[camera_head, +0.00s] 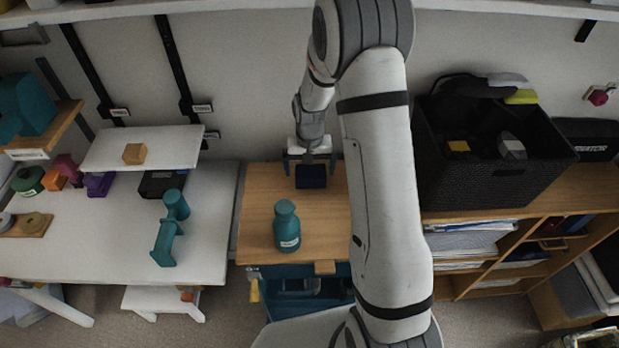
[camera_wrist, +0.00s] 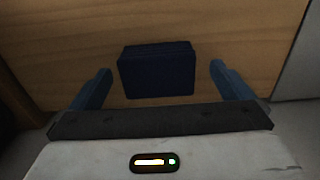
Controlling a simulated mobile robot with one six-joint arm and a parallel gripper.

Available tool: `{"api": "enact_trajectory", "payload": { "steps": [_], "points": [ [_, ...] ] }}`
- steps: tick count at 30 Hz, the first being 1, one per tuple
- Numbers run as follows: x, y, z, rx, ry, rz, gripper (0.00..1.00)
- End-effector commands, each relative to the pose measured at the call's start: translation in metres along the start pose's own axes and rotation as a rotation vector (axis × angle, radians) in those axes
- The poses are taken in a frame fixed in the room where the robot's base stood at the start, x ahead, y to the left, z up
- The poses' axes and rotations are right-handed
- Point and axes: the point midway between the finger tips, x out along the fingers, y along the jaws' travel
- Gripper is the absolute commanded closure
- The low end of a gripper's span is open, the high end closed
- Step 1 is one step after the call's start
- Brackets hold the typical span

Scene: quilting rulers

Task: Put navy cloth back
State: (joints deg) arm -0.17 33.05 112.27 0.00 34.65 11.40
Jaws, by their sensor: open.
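The navy cloth (camera_head: 311,176) is a small, dark blue folded block. It lies on the wooden top (camera_head: 258,200) of a small cabinet, toward the back. In the wrist view the navy cloth (camera_wrist: 157,70) sits between and a little beyond my two blue fingers. In the wrist view my gripper (camera_wrist: 160,85) is open, with a clear gap on both sides of the cloth. The fingers do not touch it.
A teal bottle (camera_head: 287,228) stands on the wooden top in front of the cloth. A white table (camera_head: 100,245) with a teal object (camera_head: 168,232) stands to the left. A dark basket (camera_head: 480,180) stands on the wooden shelf unit (camera_head: 520,220) to the right.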

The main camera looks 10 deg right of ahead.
Motion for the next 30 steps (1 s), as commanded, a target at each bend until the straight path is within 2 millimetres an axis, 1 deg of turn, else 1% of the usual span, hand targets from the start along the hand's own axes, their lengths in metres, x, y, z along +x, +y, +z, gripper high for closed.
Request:
{"api": "enact_trajectory", "payload": {
  "steps": [3,8,11,14,18,21,24,29,30],
  "points": [
    [-0.019,-0.002,-0.002,0.0,0.004,-0.001,0.0],
    [-0.034,-0.002,-0.001,-0.001,0.003,-0.001,0.0],
    [-0.049,0.0,0.004,-0.006,0.011,-0.002,0.0],
    [-0.073,0.003,0.016,-0.019,0.032,-0.006,0.0],
    [-0.115,0.011,0.045,-0.045,0.067,-0.012,0.0],
    [-0.142,0.017,0.069,-0.064,0.092,-0.015,0.0],
    [-0.165,0.022,0.094,-0.084,0.119,-0.018,0.0],
    [-0.193,0.032,0.137,-0.115,0.16,-0.022,0.0],
    [-0.199,0.035,0.149,-0.123,0.169,-0.022,0.0]
  ]
}}
